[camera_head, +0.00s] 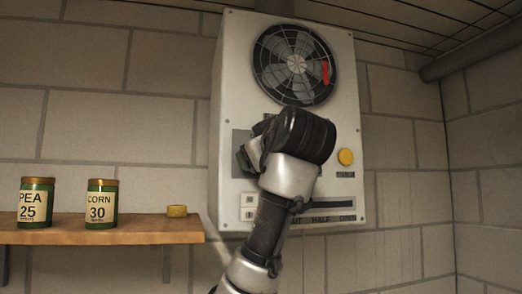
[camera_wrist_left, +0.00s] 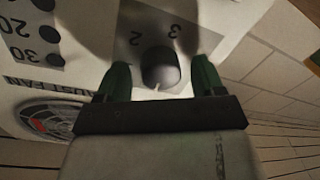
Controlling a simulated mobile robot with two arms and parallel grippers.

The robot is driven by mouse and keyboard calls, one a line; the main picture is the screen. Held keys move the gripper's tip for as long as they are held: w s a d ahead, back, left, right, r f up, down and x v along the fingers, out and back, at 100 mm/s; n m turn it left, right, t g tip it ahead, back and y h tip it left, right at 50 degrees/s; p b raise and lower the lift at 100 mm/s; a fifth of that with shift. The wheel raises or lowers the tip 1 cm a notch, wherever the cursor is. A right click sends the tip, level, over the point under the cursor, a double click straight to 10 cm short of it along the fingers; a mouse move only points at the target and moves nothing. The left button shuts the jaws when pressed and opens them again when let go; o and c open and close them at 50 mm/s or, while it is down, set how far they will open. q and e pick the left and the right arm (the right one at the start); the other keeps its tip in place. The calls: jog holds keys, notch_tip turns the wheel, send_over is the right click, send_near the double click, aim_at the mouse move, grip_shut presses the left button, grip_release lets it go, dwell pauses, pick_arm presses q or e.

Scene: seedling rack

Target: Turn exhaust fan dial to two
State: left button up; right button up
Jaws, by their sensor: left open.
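The exhaust fan dial (camera_wrist_left: 160,66) is a dark round knob on a grey plate in the left wrist view. The numerals 2 and 3 show above it in that picture, and a small pale mark shows at its lower edge. My left gripper (camera_wrist_left: 163,80) is open, with one green finger on each side of the dial. I cannot tell whether the fingers touch it. In the head view, my left wrist covers the dial, and a green finger of the gripper (camera_head: 244,158) shows at the panel. My right gripper is not in view.
The white control box (camera_head: 230,90) on the block wall carries a fan (camera_head: 294,64) with a red strip, a yellow button (camera_head: 346,157), a white switch (camera_head: 249,206) and a slot marked HALF and OPEN. A wooden shelf (camera_head: 110,234) holds PEA (camera_head: 36,202) and CORN (camera_head: 101,202) tins.

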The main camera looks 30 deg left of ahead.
pick_arm(q)
jog(key=c, duration=0.9)
jog(key=shift+c, duration=0.2)
jog(key=shift+m, duration=0.3)
jog(key=shift+s+f+m+t+h+b, duration=0.25)
jog(key=shift+m+b, duration=1.3)
jog(key=shift+m, duration=2.55)
jog(key=shift+w+r+m+t+b, duration=0.35)
jog(key=shift+m+b, duration=1.25)
jog(key=shift+m, duration=2.5)
jog(key=shift+s+f+m+t+h+b, duration=0.35)
jog(key=shift+m+b, duration=1.2)
jog(key=shift+m, duration=2.55)
jog(key=shift+w+r, duration=0.1)
jog(key=shift+w, duration=0.1)
jog(key=o, duration=0.9)
jog(key=shift+o, duration=0.2)
